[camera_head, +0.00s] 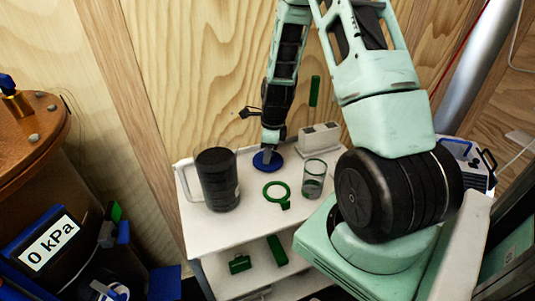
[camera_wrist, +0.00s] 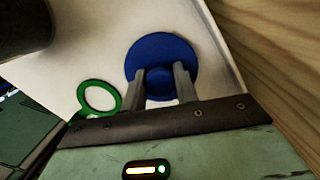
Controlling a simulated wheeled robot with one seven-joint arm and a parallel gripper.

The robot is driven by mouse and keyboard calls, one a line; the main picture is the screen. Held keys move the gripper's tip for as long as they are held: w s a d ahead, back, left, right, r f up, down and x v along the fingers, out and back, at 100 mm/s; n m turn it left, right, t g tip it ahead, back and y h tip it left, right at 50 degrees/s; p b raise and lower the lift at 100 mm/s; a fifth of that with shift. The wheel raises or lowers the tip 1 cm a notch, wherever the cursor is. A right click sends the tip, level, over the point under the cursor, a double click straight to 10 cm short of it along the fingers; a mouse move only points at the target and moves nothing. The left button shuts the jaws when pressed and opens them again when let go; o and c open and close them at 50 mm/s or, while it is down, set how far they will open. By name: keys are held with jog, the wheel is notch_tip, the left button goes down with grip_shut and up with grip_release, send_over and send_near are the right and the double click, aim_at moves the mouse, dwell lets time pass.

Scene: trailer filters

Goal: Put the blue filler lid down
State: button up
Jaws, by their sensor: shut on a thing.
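The blue filler lid (camera_head: 266,162) is a round blue disc with a raised knob, low over or on the white cart top (camera_head: 205,228) towards its back. I cannot tell if it touches the surface. My gripper (camera_head: 267,153) points down at it from above. In the wrist view my gripper (camera_wrist: 160,82) has a finger on each side of the knob of the blue lid (camera_wrist: 160,47), shut on it. The lid's disc lies beyond the fingertips, over the white surface.
On the cart stand a black cylinder (camera_head: 217,180) at left, a green ring (camera_head: 276,191) in front of the lid, a glass beaker (camera_head: 314,180) and a white block-like device (camera_head: 319,137) at right. A wooden wall (camera_head: 200,70) rises behind. A copper tank (camera_head: 30,130) stands at far left.

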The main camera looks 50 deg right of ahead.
jog(key=shift+f, duration=0.35)
jog(key=shift+f, duration=0.1)
jog(key=o, duration=1)
jog(key=r, duration=0.8)
jog(key=s+d+r, duration=0.1)
jog(key=r, duration=0.3)
jog(key=shift+r, duration=0.1)
jog(key=shift+s, duration=0.15)
